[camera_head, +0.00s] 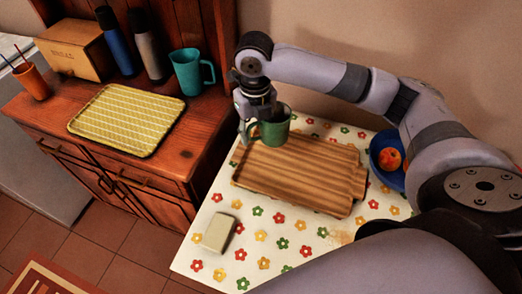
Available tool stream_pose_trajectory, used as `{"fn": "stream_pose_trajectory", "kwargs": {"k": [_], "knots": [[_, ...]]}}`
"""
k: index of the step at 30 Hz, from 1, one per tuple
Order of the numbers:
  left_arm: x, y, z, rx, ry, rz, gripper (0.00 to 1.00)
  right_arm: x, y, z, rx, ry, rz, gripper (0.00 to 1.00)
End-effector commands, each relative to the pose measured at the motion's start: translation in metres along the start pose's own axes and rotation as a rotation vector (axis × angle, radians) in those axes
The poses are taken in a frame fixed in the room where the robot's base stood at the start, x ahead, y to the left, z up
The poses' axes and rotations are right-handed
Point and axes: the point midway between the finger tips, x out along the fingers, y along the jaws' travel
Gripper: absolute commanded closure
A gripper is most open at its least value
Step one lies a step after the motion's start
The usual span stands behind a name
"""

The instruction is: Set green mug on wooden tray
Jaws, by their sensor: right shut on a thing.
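The green mug (272,127) is held by my right gripper (247,122), which is shut on its left side. The mug is upright at the back left part of the wooden tray (300,180). I cannot tell whether its base touches the tray. The wooden tray is ribbed, with a handle at its right end, and lies on a flower-patterned table (240,215). My left gripper is not in view.
A yellow tray (127,120), a teal mug (190,72), two bottles and a bread box (73,50) stand on the wooden cabinet. A pale block (219,232) lies in front of the wooden tray. A blue bowl with fruit (388,158) sits to its right.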

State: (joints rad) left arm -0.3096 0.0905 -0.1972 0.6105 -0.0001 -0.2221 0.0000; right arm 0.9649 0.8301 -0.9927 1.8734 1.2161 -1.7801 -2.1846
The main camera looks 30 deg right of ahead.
Motion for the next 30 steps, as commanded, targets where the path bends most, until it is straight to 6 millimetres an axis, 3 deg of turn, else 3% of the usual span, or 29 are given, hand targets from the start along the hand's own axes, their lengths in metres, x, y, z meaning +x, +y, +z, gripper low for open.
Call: {"fn": "stream_pose_trajectory", "kwargs": {"k": [3, 9, 16, 23, 30], "knots": [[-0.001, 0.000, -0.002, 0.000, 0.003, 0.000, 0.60, 0.032, -0.001, -0.001, 0.002, 0.005, -0.001, 1.00], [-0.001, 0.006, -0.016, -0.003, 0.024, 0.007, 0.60, 0.068, 0.000, -0.001, 0.002, 0.002, -0.001, 1.00], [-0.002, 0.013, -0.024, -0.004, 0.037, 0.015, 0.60, 0.083, 0.000, 0.000, 0.001, 0.001, 0.000, 1.00], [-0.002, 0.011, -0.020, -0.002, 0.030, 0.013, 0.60, 0.116, 0.000, -0.001, 0.002, 0.001, -0.001, 1.00], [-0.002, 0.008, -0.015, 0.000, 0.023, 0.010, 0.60, 0.118, 0.000, 0.000, 0.001, -0.002, 0.000, 1.00]]}}
